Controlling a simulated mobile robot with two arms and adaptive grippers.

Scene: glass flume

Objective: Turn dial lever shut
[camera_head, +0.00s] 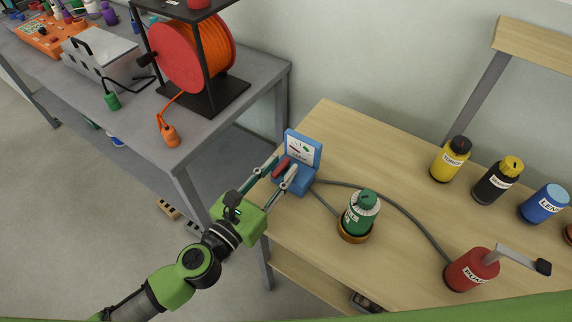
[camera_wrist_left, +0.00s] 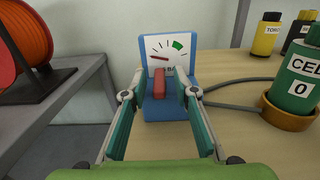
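The blue dial device (camera_head: 303,152) stands at the left edge of the wooden table. It has a white gauge face (camera_wrist_left: 160,47) with a green zone at the upper right and a red needle pointing left. A red lever (camera_wrist_left: 160,82) stands upright in front of the face in the left wrist view. My left gripper (camera_head: 281,170) is open, with one green-padded finger on each side of the lever. In the left wrist view, gaps show between the fingers and the lever. My right gripper is not in view.
A green canister (camera_head: 362,216) in a brown ring stands right of the device. A grey cable (camera_head: 395,206) runs to a red pump (camera_head: 470,270) with a handle. Yellow, black and blue bottles line the back. A grey table (camera_head: 255,85) bears an orange cable reel (camera_head: 195,55).

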